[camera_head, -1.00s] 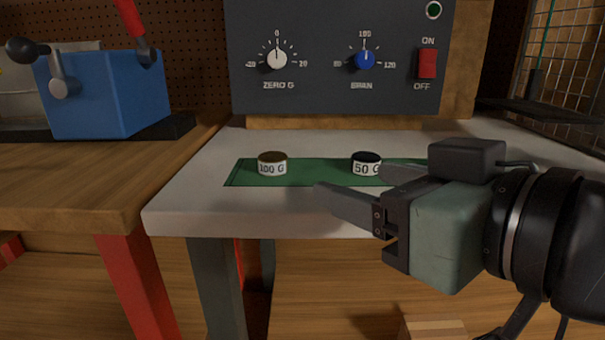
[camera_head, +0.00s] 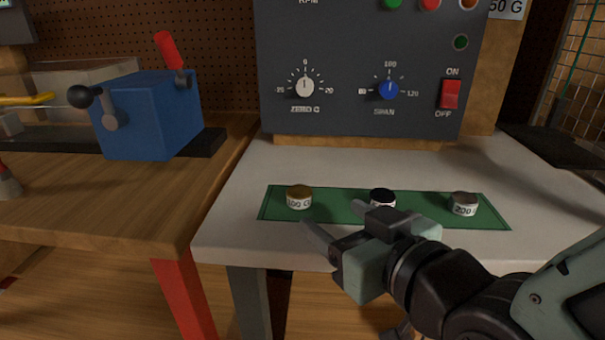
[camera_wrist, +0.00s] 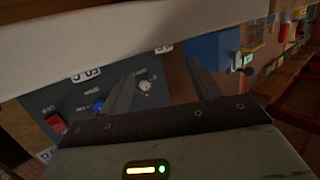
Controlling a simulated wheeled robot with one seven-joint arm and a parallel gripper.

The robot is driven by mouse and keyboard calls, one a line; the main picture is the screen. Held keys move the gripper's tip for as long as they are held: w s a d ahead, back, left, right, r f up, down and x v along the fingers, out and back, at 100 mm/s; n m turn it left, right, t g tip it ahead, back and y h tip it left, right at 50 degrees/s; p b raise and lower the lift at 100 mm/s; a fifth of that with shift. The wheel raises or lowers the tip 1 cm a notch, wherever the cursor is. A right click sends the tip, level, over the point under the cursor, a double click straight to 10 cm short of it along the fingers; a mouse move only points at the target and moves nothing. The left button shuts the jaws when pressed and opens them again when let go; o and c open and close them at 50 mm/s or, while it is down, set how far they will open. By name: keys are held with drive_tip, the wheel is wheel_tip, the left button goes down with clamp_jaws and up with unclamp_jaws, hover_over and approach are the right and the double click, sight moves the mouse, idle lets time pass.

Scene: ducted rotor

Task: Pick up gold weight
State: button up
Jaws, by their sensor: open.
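The gold weight (camera_head: 299,197) is a small round weight with a gold-brown top and a white "100 G" label. It stands upright at the left end of a green mat (camera_head: 335,210) on the white table. A dark-topped weight (camera_head: 382,196) stands mid-mat, and a grey-topped "200" weight (camera_head: 464,204) stands to the right. My gripper (camera_head: 334,218) is open and empty, with its fingers pointing left toward the gold weight, apart from it. In the wrist view my open fingers (camera_wrist: 160,72) show nothing between them but background; a small white label (camera_wrist: 163,49) shows near the table edge.
A control panel (camera_head: 350,60) with knobs and a red switch (camera_head: 451,94) stands behind the mat. A wooden bench (camera_head: 90,205) with a blue box (camera_head: 150,115) is at left. White table surface (camera_head: 240,205) left of the mat is clear.

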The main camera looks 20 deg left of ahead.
sight(306, 200)
drive_tip(key=shift+p+x, duration=0.9)
drive_tip(key=shift+p, duration=1.2)
drive_tip(key=x, duration=0.2)
drive_tip(key=shift+w+a, duration=0.2)
drive_tip(key=shift+x, duration=2.65)
drive_tip(key=shift+s, duration=0.15)
drive_tip(key=c, duration=1.1)
